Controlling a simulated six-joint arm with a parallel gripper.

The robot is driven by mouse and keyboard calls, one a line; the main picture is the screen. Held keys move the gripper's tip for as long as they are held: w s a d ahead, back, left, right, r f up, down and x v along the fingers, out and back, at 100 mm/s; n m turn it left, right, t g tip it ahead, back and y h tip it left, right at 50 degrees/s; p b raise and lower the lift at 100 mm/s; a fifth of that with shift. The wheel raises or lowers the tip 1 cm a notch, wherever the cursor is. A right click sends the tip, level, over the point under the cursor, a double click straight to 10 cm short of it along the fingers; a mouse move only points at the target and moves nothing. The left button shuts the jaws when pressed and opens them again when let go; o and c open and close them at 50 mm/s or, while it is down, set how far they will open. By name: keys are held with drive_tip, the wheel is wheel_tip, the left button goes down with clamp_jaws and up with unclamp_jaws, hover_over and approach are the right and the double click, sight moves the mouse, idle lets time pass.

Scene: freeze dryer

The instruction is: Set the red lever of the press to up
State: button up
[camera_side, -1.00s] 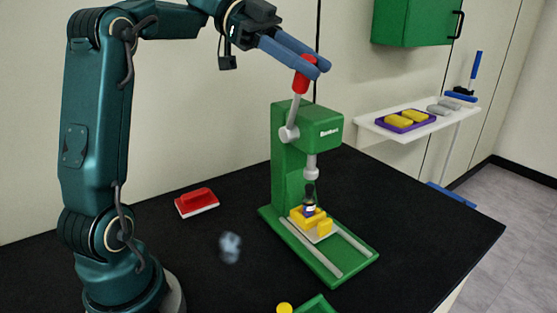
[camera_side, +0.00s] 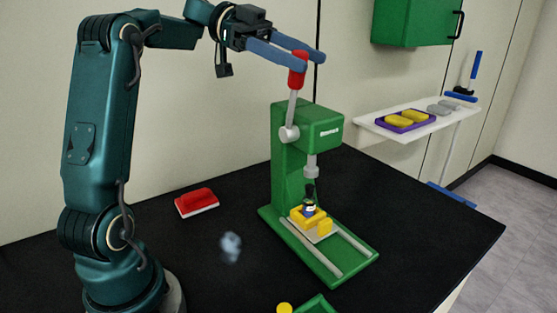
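The green press (camera_side: 290,165) stands on the black table. Its lever (camera_side: 292,105) rises from a grey pivot on the press's side and points up, leaning slightly right at the top. The red knob (camera_side: 297,76) is at the lever's top end. My gripper (camera_side: 312,60) is at the knob, its two blue fingers spread apart with a gap between them. The near finger covers part of the knob, and the knob's top shows between the fingers. I cannot tell whether the fingers touch it.
A small dark vial (camera_side: 309,199) stands in a yellow holder (camera_side: 324,227) under the press ram. A red-and-white block (camera_side: 197,202) and a blurry bluish object (camera_side: 230,247) lie left of the press. A white shelf (camera_side: 440,122) holds a purple tray (camera_side: 431,124) at the right.

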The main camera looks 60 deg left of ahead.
drive_tip(key=shift+d, duration=0.1)
drive_tip(key=shift+d+y, duration=0.3)
drive_tip(key=shift+d, duration=0.15)
drive_tip(key=d+f+m+g+y, duration=0.1)
drive_tip(key=d+f+m+y, duration=0.1)
drive_tip(key=d+f+y, duration=0.6)
drive_tip(key=s+r+y, duration=0.1)
drive_tip(key=s+r, duration=0.4)
drive_tip(key=s, duration=0.2)
drive_tip(key=s+a+f+n+y, duration=0.1)
drive_tip(key=s+a+f+n, duration=0.1)
drive_tip(key=s+f+n, duration=0.2)
drive_tip(key=s+a+f+n+y, duration=0.2)
drive_tip(key=s+f+n, duration=0.2)
drive_tip(key=f+n, duration=0.6)
drive_tip(key=shift+s+f+t+y, duration=0.3)
drive_tip(key=shift+s+f, duration=0.1)
drive_tip(key=shift+f, duration=0.35)
